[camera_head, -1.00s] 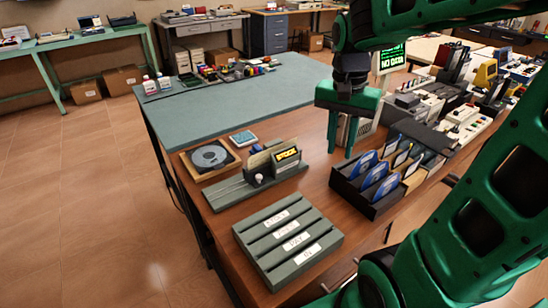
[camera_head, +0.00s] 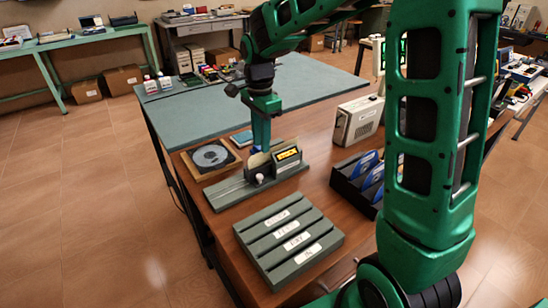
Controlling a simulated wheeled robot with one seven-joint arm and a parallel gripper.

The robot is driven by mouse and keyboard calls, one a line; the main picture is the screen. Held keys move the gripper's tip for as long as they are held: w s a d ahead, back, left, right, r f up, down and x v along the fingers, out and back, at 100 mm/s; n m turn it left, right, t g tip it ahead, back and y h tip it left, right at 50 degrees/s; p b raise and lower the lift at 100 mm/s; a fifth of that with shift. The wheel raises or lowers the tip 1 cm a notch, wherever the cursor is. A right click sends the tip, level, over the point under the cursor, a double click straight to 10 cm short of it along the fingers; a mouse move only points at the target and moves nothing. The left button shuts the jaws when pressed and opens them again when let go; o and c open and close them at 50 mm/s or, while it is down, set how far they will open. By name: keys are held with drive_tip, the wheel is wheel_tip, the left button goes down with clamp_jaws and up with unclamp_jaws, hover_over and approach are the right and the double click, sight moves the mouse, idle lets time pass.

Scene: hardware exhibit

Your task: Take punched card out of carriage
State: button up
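The tan punched card (camera_head: 256,160) shows as a small upright strip at the carriage's back left, mostly hidden. My gripper (camera_head: 262,146) points down right over the card, its fingers seen edge-on and overlapping. The fingertips are at or just behind the card's top edge; I cannot tell whether they touch it or are shut.
A framed disc (camera_head: 210,158) lies left of the carriage. A grey-green slotted rack (camera_head: 290,240) with white labels stands in front. A dark box with blue disks (camera_head: 356,178) and a beige device (camera_head: 358,120) are to the right. My arm hides much of the right side.

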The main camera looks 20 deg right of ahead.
sight(261, 154)
drive_tip(key=shift+a+f, duration=0.1)
drive_tip(key=shift+f, duration=2.6)
clamp_jaws()
